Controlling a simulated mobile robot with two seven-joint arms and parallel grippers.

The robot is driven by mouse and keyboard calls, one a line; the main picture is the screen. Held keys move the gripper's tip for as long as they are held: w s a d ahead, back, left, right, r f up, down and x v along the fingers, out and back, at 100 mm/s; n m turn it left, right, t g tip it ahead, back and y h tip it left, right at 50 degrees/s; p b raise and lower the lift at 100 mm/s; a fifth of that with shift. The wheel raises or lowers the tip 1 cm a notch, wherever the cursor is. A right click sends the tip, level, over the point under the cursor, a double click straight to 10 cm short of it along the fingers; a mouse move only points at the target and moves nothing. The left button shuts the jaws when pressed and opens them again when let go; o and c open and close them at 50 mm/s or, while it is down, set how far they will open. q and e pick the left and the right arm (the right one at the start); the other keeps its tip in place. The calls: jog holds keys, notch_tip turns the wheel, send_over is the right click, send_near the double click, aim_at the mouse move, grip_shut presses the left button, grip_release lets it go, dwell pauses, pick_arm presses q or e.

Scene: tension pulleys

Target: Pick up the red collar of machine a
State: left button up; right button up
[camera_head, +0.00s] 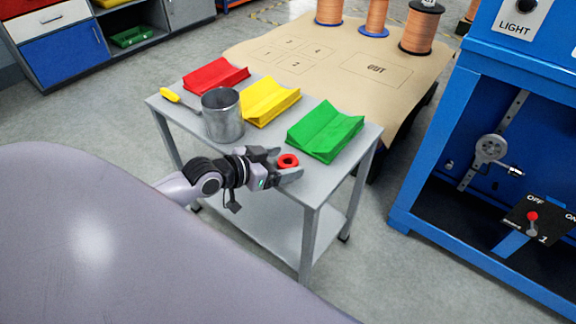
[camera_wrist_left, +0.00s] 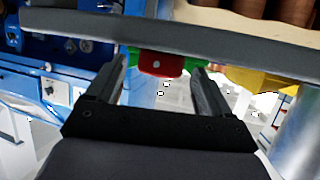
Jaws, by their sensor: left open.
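The red collar (camera_head: 288,161) is a small ring at the front edge of the grey table, in front of the green tray (camera_head: 326,131). My left gripper (camera_head: 284,165) is open, with its fingers reaching around the collar. In the left wrist view, the red collar (camera_wrist_left: 160,64) shows between the two fingertips (camera_wrist_left: 162,66), with a visible gap on each side. I cannot tell whether a finger touches it. My right gripper is not in view.
The grey table (camera_head: 175,100) also holds a metal can (camera_head: 222,115), a yellow tray (camera_head: 268,101), a red tray (camera_head: 214,76) and a yellow-handled tool (camera_head: 171,95). A blue machine (camera_head: 440,190) stands at right. A tan table (camera_head: 335,60) with copper spools (camera_head: 420,28) is behind.

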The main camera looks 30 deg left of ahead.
pick_arm(q)
jog(key=shift+w+d+f, duration=0.15)
jog(key=shift+w+f, duration=0.05)
jog(key=shift+w, duration=0.15)
jog(key=c, duration=1.1)
jog(key=shift+r, duration=0.15)
